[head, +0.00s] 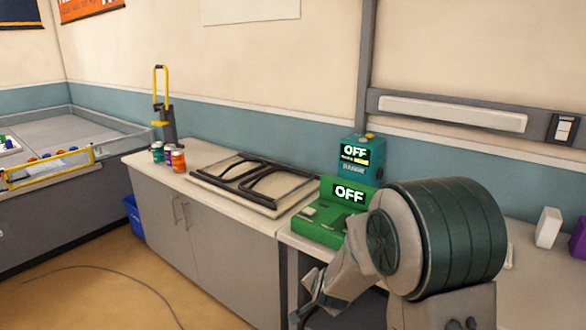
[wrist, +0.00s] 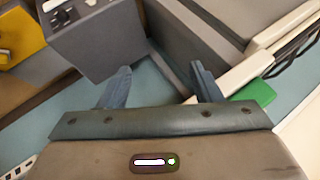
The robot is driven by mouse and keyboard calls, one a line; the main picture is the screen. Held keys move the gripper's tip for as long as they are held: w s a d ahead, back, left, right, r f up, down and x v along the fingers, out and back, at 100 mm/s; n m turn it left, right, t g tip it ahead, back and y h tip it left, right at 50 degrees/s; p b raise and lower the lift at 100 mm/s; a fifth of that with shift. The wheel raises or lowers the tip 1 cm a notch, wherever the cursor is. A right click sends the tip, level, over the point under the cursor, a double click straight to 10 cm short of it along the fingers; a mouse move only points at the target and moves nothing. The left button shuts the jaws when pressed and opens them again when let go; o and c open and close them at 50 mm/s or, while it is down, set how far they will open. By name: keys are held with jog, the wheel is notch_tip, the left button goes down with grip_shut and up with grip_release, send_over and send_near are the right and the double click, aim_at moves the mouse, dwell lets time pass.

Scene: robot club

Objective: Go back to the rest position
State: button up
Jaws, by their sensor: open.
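My gripper (wrist: 158,76) shows in the wrist view with its two blue-grey fingers spread apart and nothing between them. In the head view my arm reaches across the right foreground, bent downward. It hides part of the counter, and the gripper itself cannot be made out clearly there. A green device (head: 322,228) with an "OFF" display stands on the counter just left of my arm. A teal box (head: 358,172) with another "OFF" display stands behind it. A green piece (wrist: 254,92) shows right of the fingers in the wrist view.
A pale board with dark frames (head: 225,192) lies on the counter, with several small cans (head: 178,160) to its left. A walled table (head: 70,132) stands at far left. A white block (head: 548,228) and a purple object (head: 579,240) are at right. Open floor lies at lower left.

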jog(key=s+d+r+n+g+p, duration=0.1)
jog(key=s+d+r+n+p, duration=0.1)
jog(key=s+r, duration=0.6)
jog(key=s+d+r+n+g+p, duration=0.2)
jog(key=s+d+r+n+p, duration=0.1)
jog(key=s+r, duration=0.6)
jog(key=s+d+r+n+g+p, duration=0.2)
jog(key=s+d+r+n+p, duration=0.1)
jog(key=s+r+p, duration=0.3)
jog(key=s+r+n, duration=0.1)
jog(key=s+r, duration=0.1)
jog(key=s, duration=0.1)
jog(key=shift+s+r+h, duration=0.25)
jog(key=shift+s+h, duration=0.1)
jog(key=shift+h, duration=0.05)
